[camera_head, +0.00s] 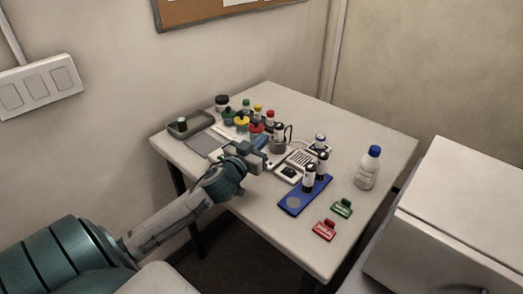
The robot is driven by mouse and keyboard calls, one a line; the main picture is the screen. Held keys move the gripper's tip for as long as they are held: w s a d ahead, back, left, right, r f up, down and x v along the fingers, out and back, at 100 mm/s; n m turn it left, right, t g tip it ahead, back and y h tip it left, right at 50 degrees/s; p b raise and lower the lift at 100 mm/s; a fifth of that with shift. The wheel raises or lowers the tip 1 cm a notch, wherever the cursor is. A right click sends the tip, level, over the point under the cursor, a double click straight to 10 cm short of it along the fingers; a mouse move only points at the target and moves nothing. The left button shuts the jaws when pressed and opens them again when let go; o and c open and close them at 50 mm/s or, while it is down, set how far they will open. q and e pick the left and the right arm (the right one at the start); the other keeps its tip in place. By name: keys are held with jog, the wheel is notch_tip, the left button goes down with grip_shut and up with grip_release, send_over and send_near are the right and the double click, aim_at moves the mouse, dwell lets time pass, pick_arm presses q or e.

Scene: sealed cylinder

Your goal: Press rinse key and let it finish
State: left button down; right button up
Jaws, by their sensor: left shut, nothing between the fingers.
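My left arm reaches in from the lower left over the table. My left gripper (264,158) is shut and empty, at a small device with a grey cup-like part (279,143) near the middle of the table. A white-grey unit with a dark slotted panel (300,158) stands just right of the gripper. I cannot make out a rinse key; it is too small to tell or hidden by the gripper. Whether the fingertips touch anything cannot be told. My right gripper is not in view.
A blue tray (292,205) holds dark vials (308,178). A white bottle with blue cap (368,168), a green clip (342,208) and a red clip (324,230) stand at the right. Several coloured-cap containers (242,122) and a grey tray (178,130) are at the back left.

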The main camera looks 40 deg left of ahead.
pick_arm(q)
jog(key=w+d+r+m+g+h+p, duration=0.1)
jog(key=d+r+m+h+p, duration=0.2)
jog(key=r+m+h, duration=0.3)
jog(key=w+d+r+m+h+p, duration=0.2)
jog(key=d+r+m+h, duration=0.1)
jog(key=r+m+h, duration=0.3)
jog(key=a+f+m+g+y+p, duration=0.3)
jog(key=a+f+g+y+p, duration=0.1)
jog(key=a+f+g, duration=0.4)
jog(key=shift+w+a+f+m+g+y+p, duration=0.15)
jog(key=shift+a+f+m+g+y+p, duration=0.25)
jog(key=shift+f+g+y, duration=0.35)
notch_tip(320, 180, down, 7)
jog(key=b, duration=0.6)
jog(key=shift+r, duration=0.1)
jog(key=shift+f, duration=0.95)
